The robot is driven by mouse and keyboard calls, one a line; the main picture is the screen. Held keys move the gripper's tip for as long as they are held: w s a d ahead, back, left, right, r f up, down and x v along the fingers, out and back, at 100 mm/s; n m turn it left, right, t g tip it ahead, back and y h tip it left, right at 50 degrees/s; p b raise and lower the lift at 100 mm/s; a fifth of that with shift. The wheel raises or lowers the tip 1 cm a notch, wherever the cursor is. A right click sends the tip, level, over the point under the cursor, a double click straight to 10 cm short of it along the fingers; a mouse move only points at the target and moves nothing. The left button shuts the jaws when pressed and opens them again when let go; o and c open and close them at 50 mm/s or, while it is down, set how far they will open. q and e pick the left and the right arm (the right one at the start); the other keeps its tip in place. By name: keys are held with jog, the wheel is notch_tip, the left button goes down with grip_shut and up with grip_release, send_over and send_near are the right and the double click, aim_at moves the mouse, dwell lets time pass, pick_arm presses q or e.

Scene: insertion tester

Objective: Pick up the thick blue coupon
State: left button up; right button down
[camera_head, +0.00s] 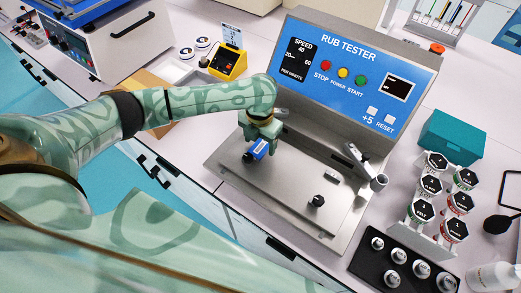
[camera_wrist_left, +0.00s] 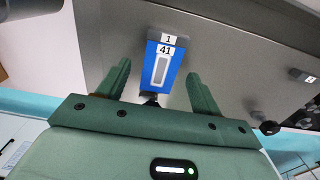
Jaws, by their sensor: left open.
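The thick blue coupon (camera_head: 260,149) shows on the left part of the rub tester's metal deck, below my left gripper. In the left wrist view, the blue coupon (camera_wrist_left: 153,80) carries white labels reading 1 and 41 and a pale grey strip. My left gripper (camera_head: 258,137) is green and open, pointing down at it. In the left wrist view, my left gripper's fingers (camera_wrist_left: 158,72) stand on either side of the coupon, with a visible gap on each side. Whether the coupon lies flat or is fixed to the deck is hard to tell. My right gripper is not in view.
The rub tester (camera_head: 335,75) has a blue panel behind the deck. A black knob (camera_head: 316,201) and a metal arm with a cylinder (camera_head: 378,181) stand to the right. Hexagonal-lidded jars (camera_head: 431,184), a teal box (camera_head: 452,137) and a black weight tray (camera_head: 365,262) lie further right.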

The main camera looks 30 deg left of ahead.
pick_arm(q)
jog(key=shift+f, duration=0.7)
jog(key=shift+r, duration=0.1)
jog(key=c, duration=1.1)
jog(key=shift+o, duration=0.2)
